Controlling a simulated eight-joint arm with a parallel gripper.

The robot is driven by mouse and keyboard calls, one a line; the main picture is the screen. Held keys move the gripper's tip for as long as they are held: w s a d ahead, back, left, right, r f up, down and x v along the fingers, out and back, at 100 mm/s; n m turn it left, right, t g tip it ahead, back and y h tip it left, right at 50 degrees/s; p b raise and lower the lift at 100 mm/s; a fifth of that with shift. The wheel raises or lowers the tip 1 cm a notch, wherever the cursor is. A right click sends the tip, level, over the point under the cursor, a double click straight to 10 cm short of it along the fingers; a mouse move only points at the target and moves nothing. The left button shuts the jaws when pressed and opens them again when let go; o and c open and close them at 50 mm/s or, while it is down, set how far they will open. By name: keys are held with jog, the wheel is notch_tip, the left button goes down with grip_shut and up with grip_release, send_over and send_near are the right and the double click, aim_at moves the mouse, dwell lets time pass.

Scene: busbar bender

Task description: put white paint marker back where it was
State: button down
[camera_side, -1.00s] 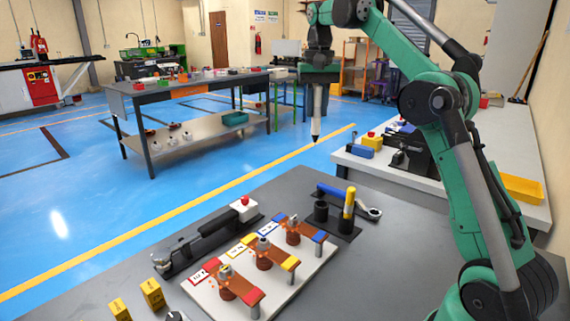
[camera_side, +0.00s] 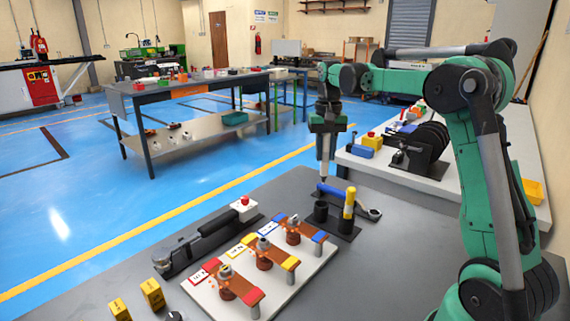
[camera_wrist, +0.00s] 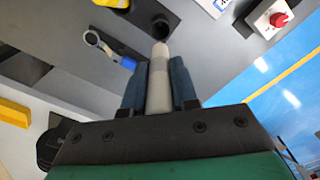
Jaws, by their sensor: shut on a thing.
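My gripper (camera_side: 326,142) is shut on the white paint marker (camera_side: 325,160), which hangs nearly upright with its dark tip down. In the wrist view the marker (camera_wrist: 158,92) is between the two dark fingers of my gripper (camera_wrist: 158,68). A black holder (camera_side: 344,230) stands on the grey bench with an empty round cup (camera_side: 320,212) and a yellow marker (camera_side: 349,203) in its other cup. The marker's tip is above and close to the empty cup, apart from it in the side view. In the wrist view the cup opening (camera_wrist: 161,27) lies just beyond the marker's end.
A wrench with a blue handle (camera_side: 335,192) lies just behind the holder.

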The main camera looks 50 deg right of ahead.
aim_at(323, 182)
notch_tip(323, 182, down, 9)
jog(key=shift+r, duration=0.2)
dwell(0.3)
jog(key=shift+f, duration=0.6)
jog(key=c, duration=0.7)
grip_release()
